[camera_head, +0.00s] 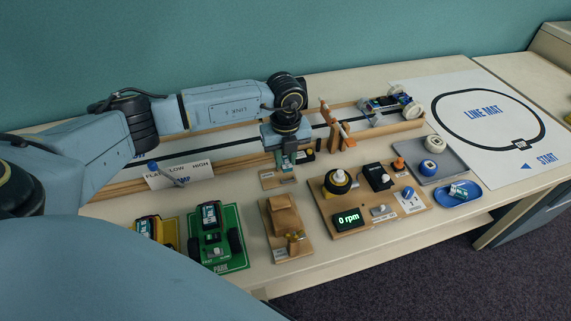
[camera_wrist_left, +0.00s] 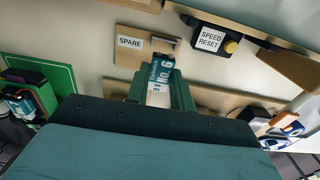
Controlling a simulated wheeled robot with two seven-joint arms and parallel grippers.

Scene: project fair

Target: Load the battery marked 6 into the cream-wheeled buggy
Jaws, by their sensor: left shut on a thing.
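My left gripper (camera_head: 287,168) is shut on a teal and white battery marked 6 (camera_wrist_left: 161,73). The battery shows between its fingers in the left wrist view, label towards the camera. In the head view the gripper points down over the wooden board labelled SPARE (camera_head: 267,180), in front of the ramp. I cannot tell whether the battery touches the board. The cream-wheeled buggy (camera_head: 385,106) stands at the far right end of the wooden track, away from the gripper. Its battery bay is too small to make out. My right gripper is not in view.
A dark-wheeled buggy (camera_head: 210,231) sits on the green PARK mat (camera_head: 233,261), beside a yellow one (camera_head: 155,229). A wooden gate (camera_head: 335,125) stands on the track between gripper and cream-wheeled buggy. A test board (camera_head: 364,219), grey tray (camera_head: 455,162) and blue dish (camera_head: 471,203) lie right.

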